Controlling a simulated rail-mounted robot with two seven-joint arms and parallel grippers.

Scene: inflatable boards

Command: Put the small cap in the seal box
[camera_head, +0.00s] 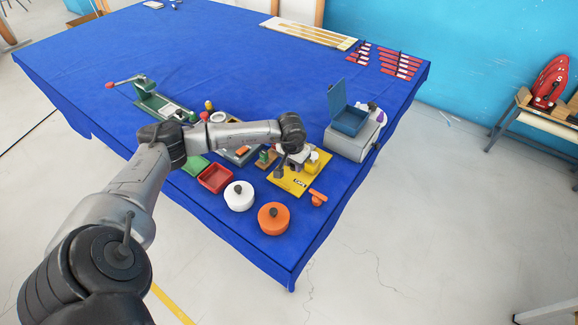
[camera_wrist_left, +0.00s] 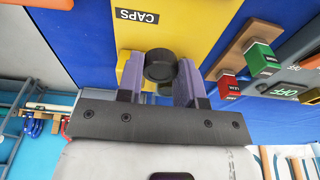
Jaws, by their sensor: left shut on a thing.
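My left gripper (camera_head: 281,172) is over the yellow caps board (camera_head: 287,187), pointing down. In the left wrist view the left gripper (camera_wrist_left: 160,82) is shut on a small round black cap (camera_wrist_left: 160,64), held between its two purple-grey fingers. The yellow board labelled CAPS (camera_wrist_left: 185,22) lies behind the cap in that view. I cannot tell how far above the board the cap is. No label naming the seal box is readable. An open blue box (camera_head: 348,119) with a raised lid stands at the right on a grey unit. My right gripper is out of view.
A red tray (camera_head: 215,178), a white round pot (camera_head: 239,196) and an orange round pot (camera_head: 273,218) stand along the near edge. A small orange piece (camera_head: 317,198) lies right of the board. The blue table's far middle (camera_head: 220,50) is clear.

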